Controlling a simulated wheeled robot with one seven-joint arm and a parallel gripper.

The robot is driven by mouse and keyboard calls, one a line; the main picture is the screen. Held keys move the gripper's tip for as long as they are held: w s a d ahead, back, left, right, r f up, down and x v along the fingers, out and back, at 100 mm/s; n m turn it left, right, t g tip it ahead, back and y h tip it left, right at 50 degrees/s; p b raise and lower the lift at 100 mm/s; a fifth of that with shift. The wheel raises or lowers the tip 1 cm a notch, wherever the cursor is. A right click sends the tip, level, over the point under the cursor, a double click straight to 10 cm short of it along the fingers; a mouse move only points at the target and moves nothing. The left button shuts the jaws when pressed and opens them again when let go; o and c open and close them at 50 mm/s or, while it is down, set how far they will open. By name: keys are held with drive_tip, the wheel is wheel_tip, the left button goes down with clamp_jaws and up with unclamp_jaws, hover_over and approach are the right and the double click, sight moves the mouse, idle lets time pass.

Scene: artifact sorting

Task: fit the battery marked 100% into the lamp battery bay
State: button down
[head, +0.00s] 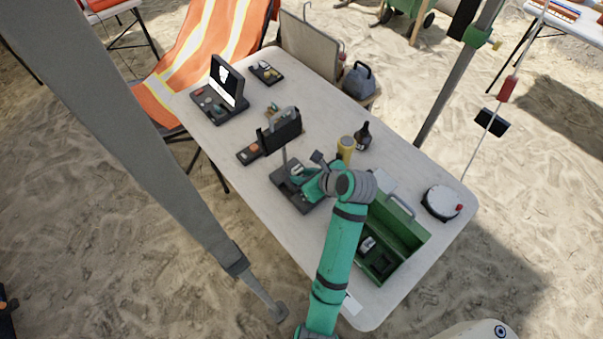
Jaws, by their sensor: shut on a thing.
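A desk lamp stands near the middle of the table, with a dark base (288,184), a thin stem and a black rectangular head (281,132). My gripper (303,174) is low over this base, at its right part. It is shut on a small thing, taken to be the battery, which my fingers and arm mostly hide. No charge mark is readable. I cannot tell whether the battery touches the bay, and the bay itself is not clear to see.
A green open box (405,236) with small dark items stands right of my arm. A yellow cup (346,146) and a dark bottle (363,136) stand behind my gripper. A device with a lit screen (226,84) is at the far left. The table's near left edge (290,238) is bare.

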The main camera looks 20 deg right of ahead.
drive_tip(key=shift+a, duration=0.15)
drive_tip(key=shift+s+d, duration=0.15)
drive_tip(key=shift+d, duration=0.1)
drive_tip(key=shift+a, duration=0.2)
idle(0.4)
drive_tip(key=shift+d, duration=0.15)
idle(0.7)
drive_tip(key=shift+d, duration=0.1)
idle(0.3)
drive_tip(key=shift+f, duration=1.3)
